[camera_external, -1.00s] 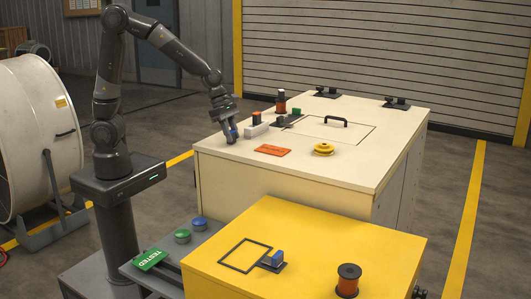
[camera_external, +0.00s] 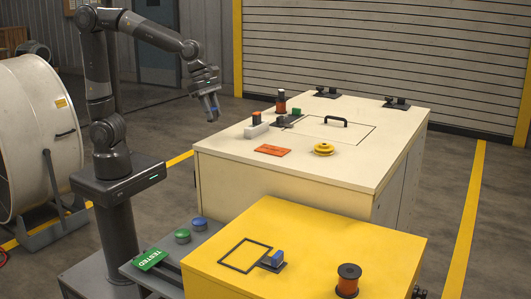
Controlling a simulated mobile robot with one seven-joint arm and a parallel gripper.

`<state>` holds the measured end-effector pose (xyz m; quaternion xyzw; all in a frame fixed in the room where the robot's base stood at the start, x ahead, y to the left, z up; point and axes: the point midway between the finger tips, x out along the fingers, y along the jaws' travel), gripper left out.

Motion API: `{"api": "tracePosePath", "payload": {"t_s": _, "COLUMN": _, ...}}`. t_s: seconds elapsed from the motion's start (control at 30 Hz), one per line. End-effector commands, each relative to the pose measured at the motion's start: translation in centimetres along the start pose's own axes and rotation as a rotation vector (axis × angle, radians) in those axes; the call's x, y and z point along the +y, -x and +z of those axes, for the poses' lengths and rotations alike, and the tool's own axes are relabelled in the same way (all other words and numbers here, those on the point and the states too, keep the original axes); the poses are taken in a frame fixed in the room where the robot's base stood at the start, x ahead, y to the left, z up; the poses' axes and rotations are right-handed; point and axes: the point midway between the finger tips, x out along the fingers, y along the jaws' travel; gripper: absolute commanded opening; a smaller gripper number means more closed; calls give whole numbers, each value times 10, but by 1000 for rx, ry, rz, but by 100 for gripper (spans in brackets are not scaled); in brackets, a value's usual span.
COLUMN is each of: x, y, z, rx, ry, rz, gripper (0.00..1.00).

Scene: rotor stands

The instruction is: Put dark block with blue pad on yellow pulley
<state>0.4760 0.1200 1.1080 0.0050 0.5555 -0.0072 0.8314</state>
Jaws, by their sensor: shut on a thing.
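The yellow pulley (camera_external: 323,149) lies flat on top of the cream cabinet, right of the orange plate, with nothing on it. My gripper (camera_external: 211,107) is shut, pointing down, in the air beyond the cream cabinet's left edge and above its top. It holds a small dark piece with a bluish tint, which looks like the dark block with blue pad (camera_external: 212,103). The fingers hide much of it, and it is too small to see its exact tilt.
The yellow cabinet (camera_external: 340,240) in front bears a blue-topped piece (camera_external: 277,257) and a copper-coloured spool (camera_external: 348,280).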

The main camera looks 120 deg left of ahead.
Motion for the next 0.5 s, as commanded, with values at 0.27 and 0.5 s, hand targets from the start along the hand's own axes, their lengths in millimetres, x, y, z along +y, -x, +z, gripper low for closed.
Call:
{"api": "tracePosePath", "payload": {"t_s": 0.27, "x": 33, "y": -5, "z": 80, "rx": 1, "ry": -52, "rz": -22, "gripper": 6}}
{"api": "tracePosePath", "payload": {"t_s": 0.5, "x": 62, "y": -18, "z": 147, "rx": 0, "ry": -112, "rz": -45, "gripper": 6}}
